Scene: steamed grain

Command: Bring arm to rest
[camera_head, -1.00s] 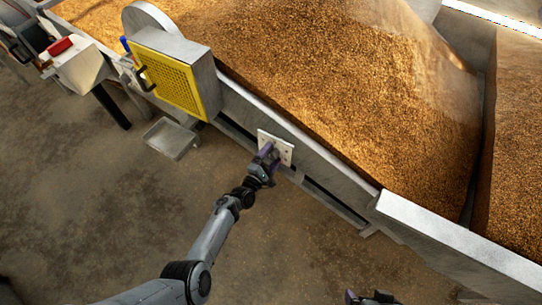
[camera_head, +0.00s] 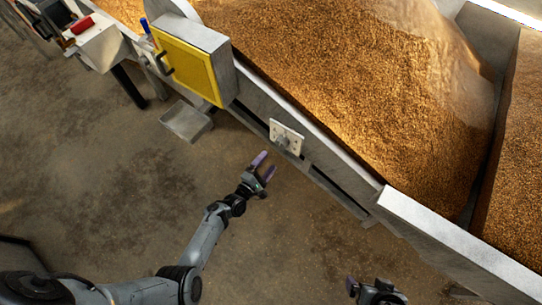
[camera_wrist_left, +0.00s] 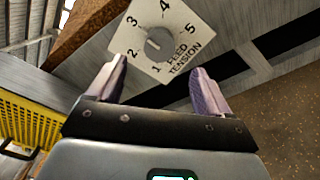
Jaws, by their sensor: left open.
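My left gripper (camera_head: 265,167) is open and empty, in front of the grain bin's side wall and apart from it. In the left wrist view its two purple fingers (camera_wrist_left: 155,82) stand wide apart with nothing between them. Beyond them is a white plate (camera_wrist_left: 186,25) marked "FEED TENSION" with numbers 1 to 5 and a grey round knob (camera_wrist_left: 159,44). The plate (camera_head: 286,137) also shows in the head view on the bin wall. My right gripper (camera_head: 377,290) shows at the bottom edge, partly cut off; its jaw opening is unclear.
The metal bin full of grain (camera_head: 370,90) runs diagonally across the upper right. A yellow-faced box (camera_head: 187,70) is fixed to its side. A small metal tray (camera_head: 187,122) juts out below the box. The brown floor (camera_head: 90,170) at the left is clear.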

